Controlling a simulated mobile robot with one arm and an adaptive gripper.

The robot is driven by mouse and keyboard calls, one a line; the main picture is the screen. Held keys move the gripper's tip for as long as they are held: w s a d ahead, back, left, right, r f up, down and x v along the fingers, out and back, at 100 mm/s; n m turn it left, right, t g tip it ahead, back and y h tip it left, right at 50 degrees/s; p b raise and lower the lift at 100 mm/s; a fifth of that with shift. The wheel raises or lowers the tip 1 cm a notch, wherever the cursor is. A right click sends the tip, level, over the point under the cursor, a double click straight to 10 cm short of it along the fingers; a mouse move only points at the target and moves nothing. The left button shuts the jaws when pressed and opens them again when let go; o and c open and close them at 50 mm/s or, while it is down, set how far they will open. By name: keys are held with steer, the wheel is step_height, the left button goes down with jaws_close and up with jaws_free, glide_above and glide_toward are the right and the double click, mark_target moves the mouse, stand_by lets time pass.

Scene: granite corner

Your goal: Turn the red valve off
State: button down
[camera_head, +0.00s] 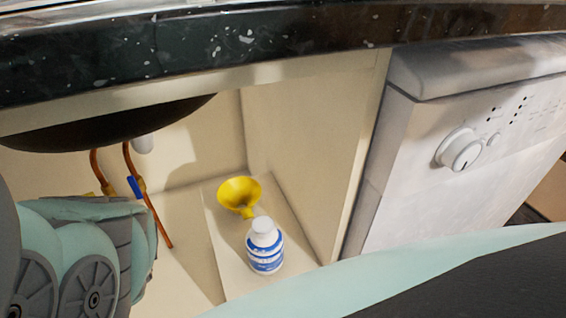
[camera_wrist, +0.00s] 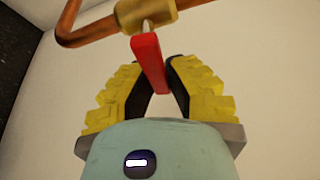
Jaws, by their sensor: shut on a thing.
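The red valve (camera_wrist: 147,52) shows in the wrist view as a flat red lever under a brass fitting (camera_wrist: 146,14) on a copper pipe (camera_wrist: 88,36). My gripper (camera_wrist: 157,70) has its yellow-padded fingers on both sides of the lever's lower end and is shut on it. The lever points down from the fitting, slightly slanted in the picture. In the camera_head view, my arm hides the red valve and my gripper.
A blue-handled valve (camera_head: 135,187) sits on a copper pipe beside my arm. A yellow funnel (camera_head: 239,193) and a white-and-blue bottle (camera_head: 265,247) stand in the cabinet. The dark sink bowl (camera_head: 105,128) hangs above. A white appliance (camera_head: 450,140) is at right.

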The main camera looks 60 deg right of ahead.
steer(key=shift+n+p, duration=0.5)
steer(key=shift+f+n+g, duration=0.35)
steer(key=shift+n+g, duration=0.15)
steer(key=c, duration=0.9)
jaws_free()
steer(key=shift+c, duration=0.2)
steer(key=shift+w+r, duration=0.1)
steer(key=shift+w+a+r+m+t+b, duration=0.1)
steer(key=shift+a+r+m+t+b, duration=0.1)
steer(key=shift+m+t+b, duration=0.45)
steer(key=shift+d+r+m+b, duration=0.15)
steer(key=shift+d+m+b, duration=0.05)
steer(key=shift+m+b, duration=0.3)
